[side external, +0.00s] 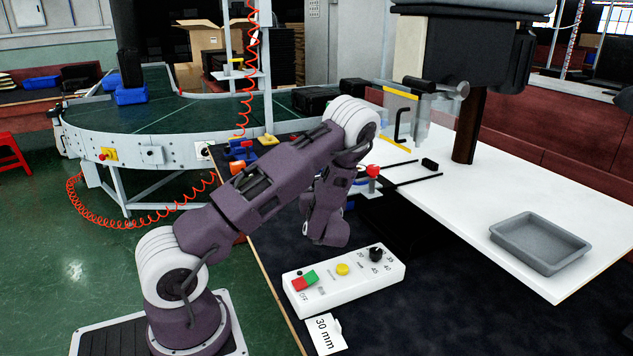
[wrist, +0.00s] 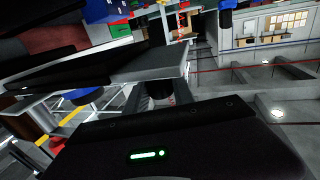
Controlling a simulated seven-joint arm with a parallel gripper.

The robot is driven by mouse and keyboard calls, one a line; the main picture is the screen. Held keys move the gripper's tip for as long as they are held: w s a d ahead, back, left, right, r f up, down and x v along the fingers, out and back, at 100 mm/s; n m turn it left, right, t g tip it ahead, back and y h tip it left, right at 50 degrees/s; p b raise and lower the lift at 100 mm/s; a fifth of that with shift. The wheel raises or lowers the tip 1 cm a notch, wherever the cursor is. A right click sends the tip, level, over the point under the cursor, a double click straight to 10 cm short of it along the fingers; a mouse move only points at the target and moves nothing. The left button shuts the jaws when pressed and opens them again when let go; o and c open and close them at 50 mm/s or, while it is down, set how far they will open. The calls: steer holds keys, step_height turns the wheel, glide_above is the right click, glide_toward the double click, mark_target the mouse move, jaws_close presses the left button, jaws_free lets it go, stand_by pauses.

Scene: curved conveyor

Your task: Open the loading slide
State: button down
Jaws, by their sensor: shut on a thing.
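A pair of dark rails (side external: 400,170) runs out beside the white machine table, with a small black block (side external: 430,163) at their far end. A red knob (side external: 372,170) stands at their near end, close to my wrist; this looks like the loading slide. My gripper is mostly hidden behind my arm in the side view. In the wrist view my gripper (wrist: 160,93) is shut against the edge of a grey plate-like part (wrist: 150,65). The exact contact is dark and hard to make out, and the slide's travel cannot be judged.
A white control box (side external: 345,280) with buttons and a dial lies in front, beside a "30 mm" card (side external: 323,336). A grey tray (side external: 540,243) sits on the white table (side external: 470,210). A clear guard (side external: 402,120) hangs above the rails. The curved conveyor (side external: 150,115) is at left.

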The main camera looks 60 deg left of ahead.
steer(key=c, duration=1.1)
jaws_free()
steer(key=shift+o, duration=0.2)
steer(key=v, duration=0.7)
